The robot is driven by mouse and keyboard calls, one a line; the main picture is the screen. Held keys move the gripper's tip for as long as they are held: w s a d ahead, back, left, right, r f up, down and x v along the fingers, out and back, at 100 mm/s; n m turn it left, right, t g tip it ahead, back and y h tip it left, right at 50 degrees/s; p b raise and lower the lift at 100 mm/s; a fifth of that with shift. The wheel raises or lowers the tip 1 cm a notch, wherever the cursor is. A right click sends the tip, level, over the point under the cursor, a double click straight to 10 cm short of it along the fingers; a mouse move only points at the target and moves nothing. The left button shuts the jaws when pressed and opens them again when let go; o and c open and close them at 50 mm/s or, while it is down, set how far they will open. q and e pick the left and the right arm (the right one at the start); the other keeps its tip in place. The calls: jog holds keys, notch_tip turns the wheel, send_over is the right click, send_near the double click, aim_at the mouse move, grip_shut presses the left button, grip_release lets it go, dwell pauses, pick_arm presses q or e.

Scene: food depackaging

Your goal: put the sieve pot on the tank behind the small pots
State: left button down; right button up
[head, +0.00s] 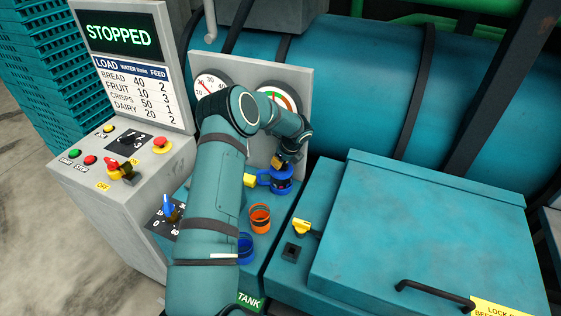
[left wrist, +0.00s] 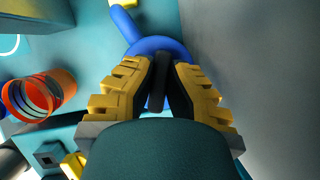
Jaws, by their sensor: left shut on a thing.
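The blue sieve pot (head: 282,186), with a side handle ending in a yellow grip (head: 250,181), is at the back of the teal tank top, near the gauge panel. My left gripper (head: 284,162) is above it, pointing down, shut on its upper part. In the left wrist view, the yellow-padded fingers (left wrist: 160,75) close on a dark part in front of the blue rim (left wrist: 155,45). I cannot tell whether the pot's base touches the tank. The small orange pot (head: 260,220) stands in front of it, and the small blue pot (head: 245,249) is nearer, partly hidden by my arm. My right gripper is not in view.
The gauge panel (head: 295,75) rises close behind the sieve pot. A large teal lid (head: 420,215) with a black handle is to the right. A yellow-handled knob (head: 302,229) is right of the orange pot. The control console (head: 120,150) is at the left.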

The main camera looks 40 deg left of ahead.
pick_arm(q)
jog(key=shift+f, duration=0.15)
jog(key=c, duration=1.1)
grip_release()
jog(key=shift+c, duration=0.2)
jog(key=v, duration=1.2)
jog(key=shift+s, duration=0.1)
